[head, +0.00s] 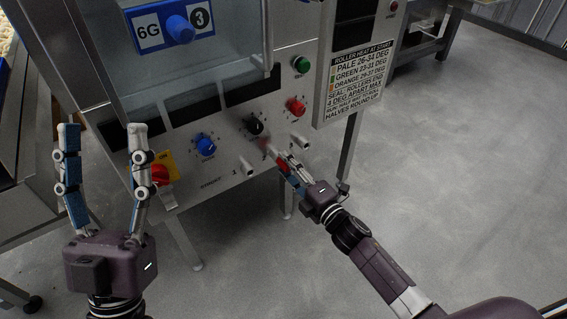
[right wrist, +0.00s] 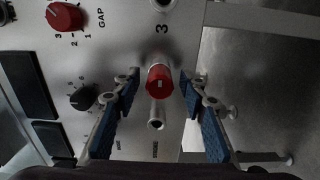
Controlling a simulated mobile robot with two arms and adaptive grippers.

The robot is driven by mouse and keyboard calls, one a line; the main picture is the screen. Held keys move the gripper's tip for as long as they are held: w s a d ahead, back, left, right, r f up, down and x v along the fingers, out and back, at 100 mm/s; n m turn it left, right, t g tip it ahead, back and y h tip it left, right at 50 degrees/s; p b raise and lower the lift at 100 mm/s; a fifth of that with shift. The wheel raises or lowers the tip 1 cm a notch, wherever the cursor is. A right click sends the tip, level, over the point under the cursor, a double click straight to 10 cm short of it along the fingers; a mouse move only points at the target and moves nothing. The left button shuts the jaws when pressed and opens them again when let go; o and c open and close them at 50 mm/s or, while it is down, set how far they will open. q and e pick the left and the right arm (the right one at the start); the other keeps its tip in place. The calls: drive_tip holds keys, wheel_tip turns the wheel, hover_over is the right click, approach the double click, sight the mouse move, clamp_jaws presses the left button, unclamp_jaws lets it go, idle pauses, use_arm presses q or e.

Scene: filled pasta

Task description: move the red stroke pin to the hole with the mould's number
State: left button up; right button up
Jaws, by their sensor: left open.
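The red stroke pin (right wrist: 159,82) stands between the fingers of my right gripper (right wrist: 160,78) in the right wrist view, with a gap on each side. In the head view the pin (head: 282,167) shows between the fingers of the right gripper (head: 281,161), low on the machine front. It lies between two metal sockets: one beside a printed 3 (right wrist: 163,4) and another (right wrist: 156,120). Whatever is behind the pin is hidden; I cannot tell how deep it sits. The mould plate (head: 179,27) reads 6G and 3. My left gripper (head: 101,139) is open and empty.
Blue (head: 205,145), black (head: 253,125) and red (head: 296,106) knobs sit above the sockets. A red stop button (head: 161,174) is near my left gripper. A printed sign (head: 362,78) hangs at the right. The floor at the right is clear.

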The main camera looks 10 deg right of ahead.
idle(0.7)
idle(0.3)
clamp_jaws()
